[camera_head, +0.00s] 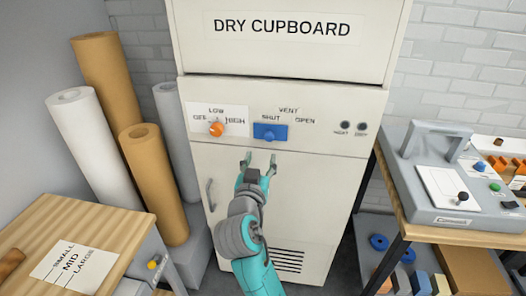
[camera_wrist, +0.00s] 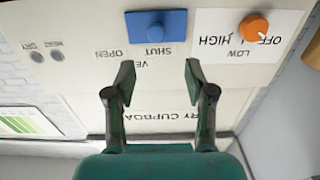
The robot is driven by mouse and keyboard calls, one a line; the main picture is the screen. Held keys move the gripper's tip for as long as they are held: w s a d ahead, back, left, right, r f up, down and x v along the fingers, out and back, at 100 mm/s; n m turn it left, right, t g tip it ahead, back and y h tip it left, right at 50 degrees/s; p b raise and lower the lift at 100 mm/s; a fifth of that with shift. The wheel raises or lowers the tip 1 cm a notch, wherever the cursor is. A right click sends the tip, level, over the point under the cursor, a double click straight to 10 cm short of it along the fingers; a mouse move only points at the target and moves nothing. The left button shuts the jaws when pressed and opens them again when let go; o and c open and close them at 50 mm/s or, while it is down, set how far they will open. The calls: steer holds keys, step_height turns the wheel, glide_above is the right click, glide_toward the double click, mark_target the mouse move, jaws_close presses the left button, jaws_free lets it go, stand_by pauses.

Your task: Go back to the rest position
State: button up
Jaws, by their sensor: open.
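My gripper (camera_head: 260,157) is open and empty in front of the dry cupboard (camera_head: 320,185). In the head view its fingertips show just below the blue vent control (camera_head: 270,132). The wrist view is upside down, and there my open fingers (camera_wrist: 160,66) point toward the cupboard's panel with nothing between them. The blue vent control (camera_wrist: 156,25) is beside the word SHUT. The orange knob (camera_head: 216,129) is on the LOW/HIGH dial and also shows in the wrist view (camera_wrist: 254,27). Its exact setting is hard to read.
Rolls of brown (camera_head: 152,180) and white (camera_head: 92,140) material stand at the left. A wooden table (camera_head: 100,215) with a SMALL/MID/LARGE label is front left. A bench (camera_head: 440,237) with a grey machine (camera_head: 420,200) is at the right. The cupboard's handle (camera_head: 210,195) is left of my arm.

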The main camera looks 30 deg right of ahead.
steer(key=shift+s+a, duration=0.35)
steer(key=shift+s, duration=0.15)
steer(key=s+a+f+n+y, duration=0.2)
steer(key=s+f+n+y, duration=0.2)
steer(key=s+f, duration=0.65)
steer(key=s+a+f+n+y, duration=0.2)
steer(key=s+f+n+y, duration=0.2)
steer(key=s+f, duration=0.65)
steer(key=s+a+y, duration=0.1)
steer(key=s+y, duration=0.1)
steer(key=s, duration=2.3)
steer(key=shift+s+r+m+y, duration=0.3)
steer(key=shift+r+m, duration=0.1)
steer(key=shift+a, duration=0.1)
steer(key=shift+c, duration=0.2)
